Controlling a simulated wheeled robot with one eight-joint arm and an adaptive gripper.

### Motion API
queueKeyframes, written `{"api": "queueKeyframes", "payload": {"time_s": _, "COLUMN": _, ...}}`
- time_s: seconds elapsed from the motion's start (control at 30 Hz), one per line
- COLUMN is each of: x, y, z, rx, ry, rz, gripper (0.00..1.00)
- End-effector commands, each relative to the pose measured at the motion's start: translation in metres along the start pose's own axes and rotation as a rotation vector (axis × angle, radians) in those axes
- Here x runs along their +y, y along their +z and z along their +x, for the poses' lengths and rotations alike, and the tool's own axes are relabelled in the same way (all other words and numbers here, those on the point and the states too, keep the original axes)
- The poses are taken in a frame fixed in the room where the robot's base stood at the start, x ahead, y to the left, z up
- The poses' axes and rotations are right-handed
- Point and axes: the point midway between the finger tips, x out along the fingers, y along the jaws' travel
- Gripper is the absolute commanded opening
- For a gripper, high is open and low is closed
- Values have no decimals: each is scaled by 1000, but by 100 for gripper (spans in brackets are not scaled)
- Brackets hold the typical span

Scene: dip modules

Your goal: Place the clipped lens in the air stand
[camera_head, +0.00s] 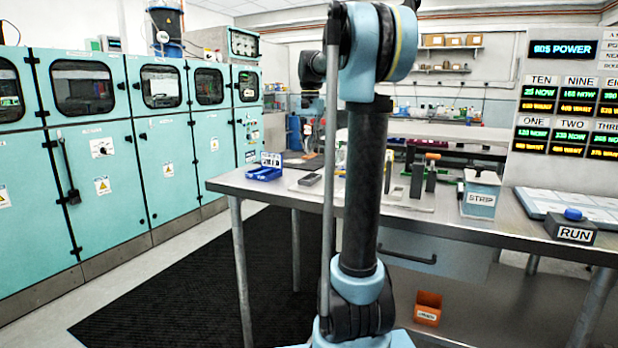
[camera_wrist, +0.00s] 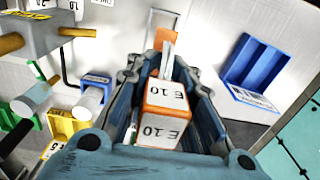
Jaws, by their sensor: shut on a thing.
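In the wrist view my gripper (camera_wrist: 164,72) is shut on an orange and white clip block (camera_wrist: 163,115) marked "E 10". A thin pale strip stands out from the block's far end between the fingers; I cannot tell for sure that it is the lens. Beyond the fingertips is a thin grey rectangular frame with an orange part, over the pale surface; whether they touch is unclear. I cannot pick out the air stand by its label. In the head view my arm fills the middle and the gripper cannot be made out.
A blue tray (camera_wrist: 257,66) lies right of the gripper in the wrist view. Yellow (camera_wrist: 62,125) and blue (camera_wrist: 93,92) holders with pale cylinders stand left. In the head view the bench (camera_head: 460,226) carries a STRIP box (camera_head: 480,198) and RUN button box (camera_head: 570,230).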

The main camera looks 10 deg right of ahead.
Motion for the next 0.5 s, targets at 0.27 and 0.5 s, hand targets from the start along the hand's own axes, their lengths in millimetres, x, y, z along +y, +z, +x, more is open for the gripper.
{"api": "queueKeyframes", "payload": {"time_s": 0.27, "x": 5, "y": -3, "z": 43, "rx": 0, "ry": 0, "rz": 7, "gripper": 0}}
{"api": "queueKeyframes", "payload": {"time_s": 0.5, "x": 6, "y": -5, "z": 58, "rx": 0, "ry": 0, "rz": 10, "gripper": 0}}
